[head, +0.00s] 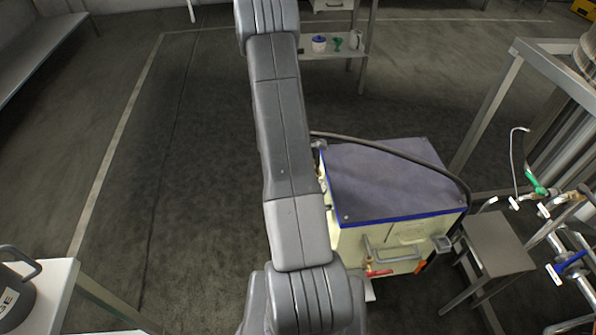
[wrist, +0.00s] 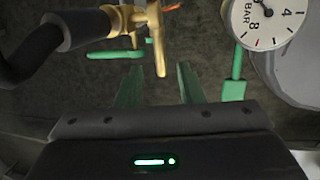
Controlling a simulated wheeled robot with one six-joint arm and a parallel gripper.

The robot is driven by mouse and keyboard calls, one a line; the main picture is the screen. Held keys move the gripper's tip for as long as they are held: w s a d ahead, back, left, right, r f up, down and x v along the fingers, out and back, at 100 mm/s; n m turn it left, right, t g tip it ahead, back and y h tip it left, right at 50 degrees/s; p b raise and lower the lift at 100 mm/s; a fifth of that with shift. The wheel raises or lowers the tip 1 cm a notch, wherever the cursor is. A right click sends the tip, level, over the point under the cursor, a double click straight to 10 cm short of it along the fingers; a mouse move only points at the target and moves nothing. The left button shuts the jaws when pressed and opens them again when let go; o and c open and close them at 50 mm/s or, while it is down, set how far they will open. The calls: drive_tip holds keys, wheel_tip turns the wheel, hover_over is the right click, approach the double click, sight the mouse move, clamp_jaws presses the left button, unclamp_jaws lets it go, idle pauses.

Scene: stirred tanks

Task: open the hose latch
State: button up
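In the wrist view, a black hose (wrist: 40,48) ends in a brass coupling (wrist: 122,18) at the upper left. A brass lever (wrist: 159,50) hangs down from the coupling and looks like the hose latch. My gripper (wrist: 157,78) shows two green fingers, spread apart, with nothing held between them. The lever's lower end appears in the gap between the fingertips; whether it is level with them or beyond them I cannot tell. A green handle (wrist: 114,55) lies left of the lever. In the head view my arm hides the gripper and the coupling.
A pressure gauge (wrist: 268,18) and a green paddle-shaped part (wrist: 234,88) are close on the right. A cream box with a grey lid (head: 385,180) stands right of my arm, a dark hose (head: 400,155) over it. A stool (head: 497,243) stands beside it. Left floor is mostly clear.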

drive_tip(key=p+v, duration=0.1)
drive_tip(key=v, duration=0.5)
drive_tip(key=shift+r+p, duration=0.25)
drive_tip(key=shift+p, duration=0.05)
drive_tip(key=shift+s+f, duration=0.1)
drive_tip(key=b+x, duration=0.6)
drive_tip(key=x, duration=0.7)
drive_tip(key=shift+f, duration=0.35)
drive_tip(key=shift+r, duration=0.1)
